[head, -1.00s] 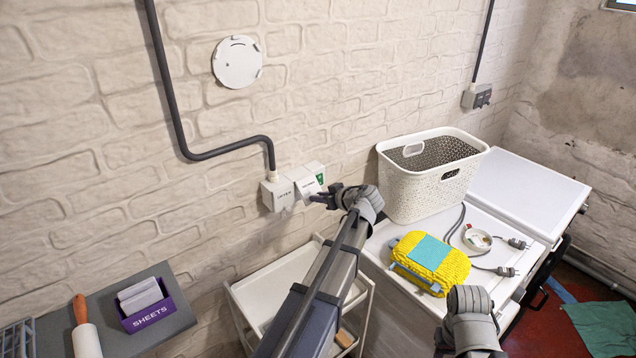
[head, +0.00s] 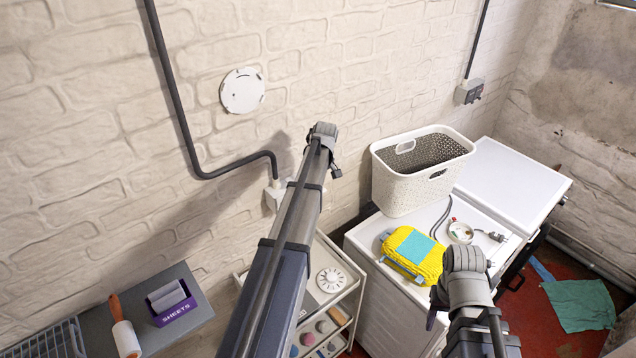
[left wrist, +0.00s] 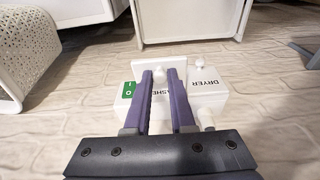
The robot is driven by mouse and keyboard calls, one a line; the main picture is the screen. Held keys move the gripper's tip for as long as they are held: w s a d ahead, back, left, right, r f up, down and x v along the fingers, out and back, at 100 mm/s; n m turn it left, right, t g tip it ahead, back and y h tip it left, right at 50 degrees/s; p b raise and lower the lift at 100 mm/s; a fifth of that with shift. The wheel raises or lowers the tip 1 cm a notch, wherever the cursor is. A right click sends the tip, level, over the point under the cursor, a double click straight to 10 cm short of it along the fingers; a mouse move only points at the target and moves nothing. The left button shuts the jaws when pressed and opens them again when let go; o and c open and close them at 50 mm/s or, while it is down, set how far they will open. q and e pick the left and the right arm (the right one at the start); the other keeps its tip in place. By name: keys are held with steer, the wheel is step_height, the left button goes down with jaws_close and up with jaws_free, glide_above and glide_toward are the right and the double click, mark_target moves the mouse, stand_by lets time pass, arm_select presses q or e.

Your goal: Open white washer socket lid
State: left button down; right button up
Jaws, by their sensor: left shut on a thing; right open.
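The white washer socket (left wrist: 155,98) is on the brick wall, with a green switch plate at one side. In the left wrist view it appears upside down beside the dryer socket (left wrist: 207,88). My left gripper (left wrist: 160,72) has its purple fingers on either side of the washer socket's white lid (left wrist: 161,78) and is shut on it. How far the lid is tilted is hard to tell. In the head view my left arm hides the gripper and most of the sockets; only a white box edge (head: 271,196) shows. My right gripper (head: 434,308) is open, low, beside the white machine.
A white basket (head: 405,190) and a yellow pack (head: 425,266) stand on the white machine (head: 365,240). A trolley (head: 345,297) is below my left arm. A grey shelf (head: 185,325) holds a purple box (head: 175,311) and a roller (head: 126,338).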

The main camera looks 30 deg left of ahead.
arm_select(q)
steer(key=shift+w+a+r+g+h+p, duration=0.2)
steer(key=shift+a+r+g+h+p, duration=0.3)
steer(key=shift+h, duration=0.4)
steer(key=shift+r, duration=0.2)
steer(key=c, duration=0.8)
jaws_free()
steer(key=shift+o, duration=0.2)
